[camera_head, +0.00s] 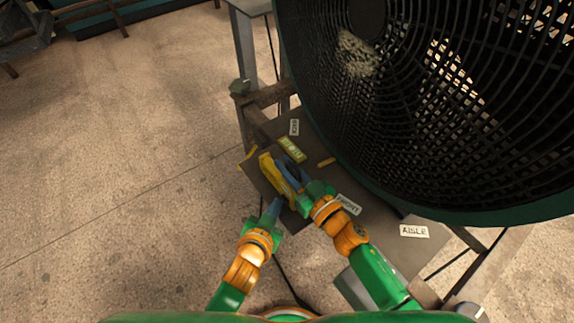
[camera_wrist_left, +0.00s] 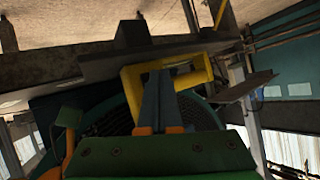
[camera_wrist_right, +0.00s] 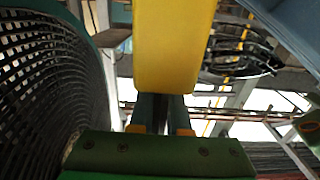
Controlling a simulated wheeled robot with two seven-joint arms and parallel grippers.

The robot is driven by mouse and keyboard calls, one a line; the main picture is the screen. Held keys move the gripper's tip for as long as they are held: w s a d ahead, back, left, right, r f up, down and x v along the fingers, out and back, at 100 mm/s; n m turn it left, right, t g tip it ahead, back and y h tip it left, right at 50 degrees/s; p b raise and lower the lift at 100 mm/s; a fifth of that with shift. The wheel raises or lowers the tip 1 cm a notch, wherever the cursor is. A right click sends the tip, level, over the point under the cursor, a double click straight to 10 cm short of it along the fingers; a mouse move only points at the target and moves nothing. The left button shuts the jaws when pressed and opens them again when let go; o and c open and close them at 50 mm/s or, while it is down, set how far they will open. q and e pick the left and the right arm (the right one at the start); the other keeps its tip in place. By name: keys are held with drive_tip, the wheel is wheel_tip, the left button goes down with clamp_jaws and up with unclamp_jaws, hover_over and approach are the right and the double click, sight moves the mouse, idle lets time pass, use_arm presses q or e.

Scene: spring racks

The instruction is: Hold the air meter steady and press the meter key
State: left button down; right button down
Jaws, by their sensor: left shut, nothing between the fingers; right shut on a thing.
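The yellow air meter (camera_head: 268,172) is over the dark table, near its left corner. My right gripper (camera_head: 295,180) is shut on the air meter, which fills the upper middle of the right wrist view (camera_wrist_right: 175,45). My left gripper (camera_head: 272,208) is shut and empty, just below the meter in the head view. In the left wrist view its closed fingers (camera_wrist_left: 160,88) point at the yellow meter body (camera_wrist_left: 198,72). I cannot tell whether they touch it. The meter key cannot be made out.
A large black-grilled fan (camera_head: 400,90) with a green rim stands at the right. On the dark table (camera_head: 385,225) lie a yellow-green labelled piece (camera_head: 292,149), a small orange piece (camera_head: 326,162) and white cards, one reading AISLE (camera_head: 414,231). The floor at left is clear.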

idle(0.6)
use_arm(q)
drive_tip(key=shift+s+a, duration=0.2)
drive_tip(key=shift+a, duration=0.2)
drive_tip(key=s+a, duration=0.1)
drive_tip(key=a, duration=0.1)
drive_tip(key=s+a, duration=0.2)
drive_tip(key=shift+s+a, duration=0.3)
drive_tip(key=shift+a, duration=0.05)
use_arm(e)
drive_tip(key=c, duration=0.8)
unclamp_jaws()
